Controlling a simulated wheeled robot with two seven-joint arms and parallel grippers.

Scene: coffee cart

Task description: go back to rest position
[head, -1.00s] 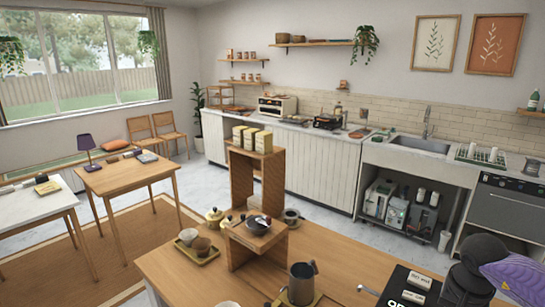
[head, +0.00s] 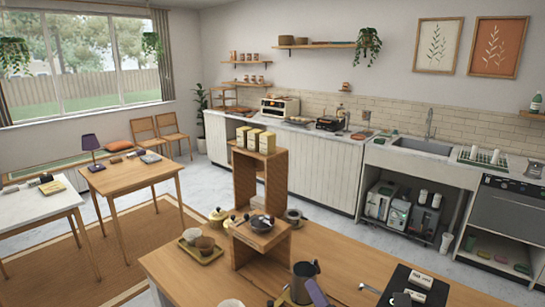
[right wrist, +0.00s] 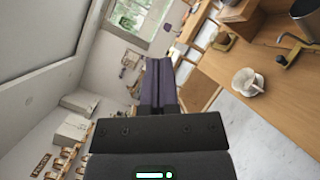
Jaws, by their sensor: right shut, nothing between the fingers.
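My right gripper (head: 317,292) shows only as a purple fingertip piece at the bottom edge of the head view, in front of the wooden counter (head: 365,268) and just right of a dark metal pitcher (head: 302,282). In the right wrist view its purple fingers (right wrist: 158,82) are together with nothing between them. They point out into the room, clear of the counter. My left gripper is in neither view.
A wooden shelf stand (head: 261,185) with yellow boxes on top rises from the counter. A tray with cups (head: 200,247) stands left of it, and a black mat (head: 415,286) lies at the right. A white cup (right wrist: 247,81) shows near the counter edge.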

